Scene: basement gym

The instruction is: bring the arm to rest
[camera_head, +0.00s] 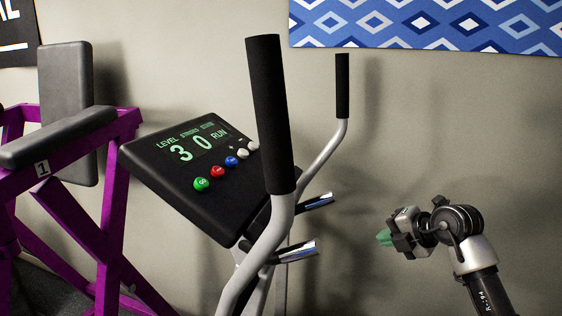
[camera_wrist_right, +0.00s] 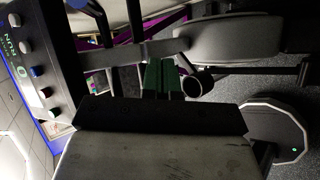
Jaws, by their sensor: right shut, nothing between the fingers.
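My right gripper (camera_head: 384,237) is at the lower right of the head view, with green fingertips pointing left. It is shut and empty, in free air to the right of the exercise machine. In the right wrist view its green fingers (camera_wrist_right: 161,77) lie together with nothing between them. My right arm comes up from the bottom right edge and bends at the wrist. My left gripper does not show in either view.
An exercise machine with a console (camera_head: 190,165) and colored buttons stands at the middle. Its near black handle (camera_head: 269,115) and far handle (camera_head: 342,86) rise beside it. A purple bench frame (camera_head: 115,200) is at the left. A wall is behind; space right of the arm looks clear.

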